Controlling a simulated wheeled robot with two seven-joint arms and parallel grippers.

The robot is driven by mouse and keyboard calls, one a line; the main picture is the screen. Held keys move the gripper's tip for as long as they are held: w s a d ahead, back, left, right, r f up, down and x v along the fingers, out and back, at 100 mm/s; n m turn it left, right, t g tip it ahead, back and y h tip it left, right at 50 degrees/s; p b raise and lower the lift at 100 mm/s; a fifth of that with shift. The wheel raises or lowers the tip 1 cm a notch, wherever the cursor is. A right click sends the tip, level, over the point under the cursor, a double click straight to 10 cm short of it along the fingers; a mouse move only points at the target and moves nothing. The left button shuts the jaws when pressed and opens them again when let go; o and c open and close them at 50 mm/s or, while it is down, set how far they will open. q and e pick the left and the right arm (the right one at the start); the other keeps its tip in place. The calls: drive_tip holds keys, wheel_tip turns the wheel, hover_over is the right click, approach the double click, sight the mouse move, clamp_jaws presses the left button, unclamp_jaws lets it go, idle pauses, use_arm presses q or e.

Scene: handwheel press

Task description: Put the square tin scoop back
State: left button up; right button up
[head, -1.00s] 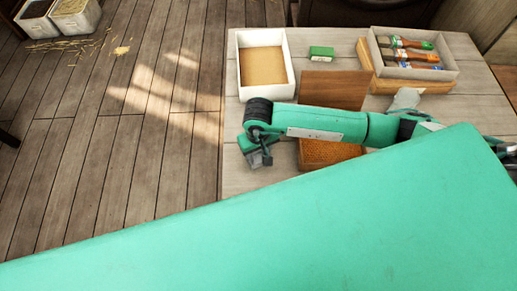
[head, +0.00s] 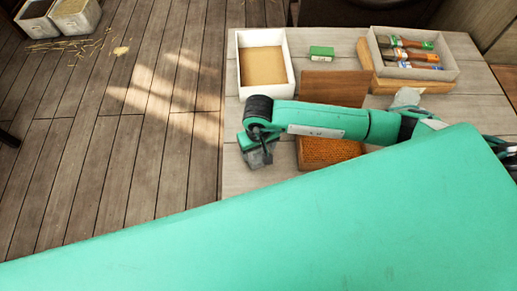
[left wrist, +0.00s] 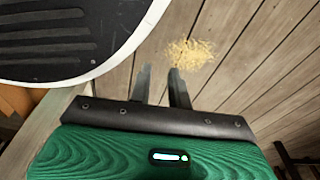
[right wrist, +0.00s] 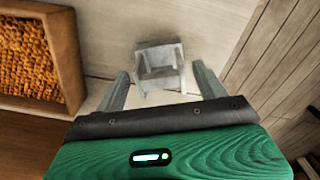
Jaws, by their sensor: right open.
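The square tin scoop, grey and box-shaped, shows in the right wrist view (right wrist: 160,66) on the pale tabletop. My right gripper (right wrist: 162,85) is open, its fingers apart on either side of the scoop's near part; I cannot tell whether they touch it. In the head view my right gripper (head: 258,157) is low at the table's left edge, where its fingers and the scoop are hard to tell apart. My left gripper (left wrist: 160,75) is out of the head view; its fingers stand apart with nothing between them, above the floor.
A wooden frame with orange-brown filling (head: 328,152) lies beside the right gripper, partly under my arm. A white tray (head: 240,72), a green block (head: 321,53) and a box of brushes (head: 455,72) stand behind. Two bins (head: 78,22) and spilled grain (head: 121,50) are on the floor.

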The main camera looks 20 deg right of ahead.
use_arm(q)
drive_tip(key=w+r, duration=0.1)
drive_tip(key=w+d+r+b, duration=0.1)
drive_tip(key=r, duration=0.1)
drive_tip(key=shift+w, duration=0.3)
use_arm(e)
wheel_tip(320, 180, up, 11)
use_arm(q)
drive_tip(key=shift+w, duration=0.15)
